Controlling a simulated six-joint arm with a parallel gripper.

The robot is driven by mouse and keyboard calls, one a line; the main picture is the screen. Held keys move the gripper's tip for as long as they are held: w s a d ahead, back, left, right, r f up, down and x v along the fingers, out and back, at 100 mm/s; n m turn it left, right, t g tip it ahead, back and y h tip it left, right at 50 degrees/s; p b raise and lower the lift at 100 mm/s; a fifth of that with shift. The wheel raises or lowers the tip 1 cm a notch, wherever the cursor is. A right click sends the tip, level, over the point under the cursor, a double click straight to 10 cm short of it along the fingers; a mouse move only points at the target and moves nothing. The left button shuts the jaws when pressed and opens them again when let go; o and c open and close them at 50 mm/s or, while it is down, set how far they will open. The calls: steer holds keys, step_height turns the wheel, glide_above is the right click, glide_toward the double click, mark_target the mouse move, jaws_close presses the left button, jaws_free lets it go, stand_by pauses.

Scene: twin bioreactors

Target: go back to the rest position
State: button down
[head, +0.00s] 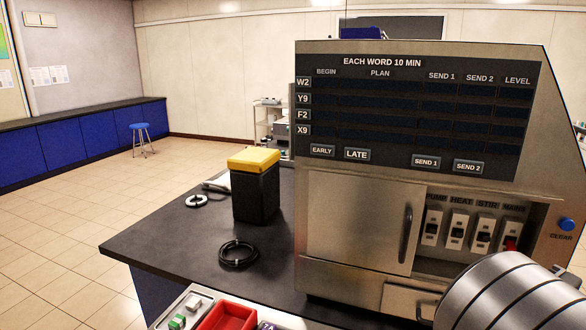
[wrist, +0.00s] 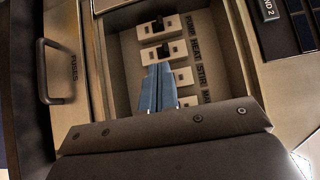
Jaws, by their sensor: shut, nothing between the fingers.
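My gripper (wrist: 158,88) shows in the wrist view, with its blue-grey fingers together and nothing between them. It points at the open switch recess of the machine (wrist: 125,45), over the lower switches, and partly hides them. I cannot tell whether it touches a switch. In the head view the fingers are out of sight; a silver, ribbed part of my arm covers the lower right corner. The recess holds several switches labelled PUMP, HEAT, STIR and a partly hidden word. The PUMP switch (head: 431,229) is at the left, and the rightmost switch (head: 510,240) has a red part.
A blue CLEAR button (head: 566,224) sits at the right.

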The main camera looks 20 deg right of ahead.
steer(key=w+a+r+m+g+h, duration=0.2)
steer(key=w+a+r+m+h, duration=0.6)
steer(key=m, duration=0.9)
steer(key=shift+a+r+h, duration=0.95)
steer(key=shift+a+h, duration=0.7)
steer(key=shift+h, duration=0.35)
steer(key=shift+d, duration=0.1)
steer(key=s+d+f+n+t+y, duration=0.2)
steer(key=d+n+y, duration=0.6)
steer(key=n, duration=0.4)
steer(key=shift+s+d+f+t, duration=0.3)
steer(key=shift+s+f, duration=0.6)
steer(key=shift+f, duration=0.35)
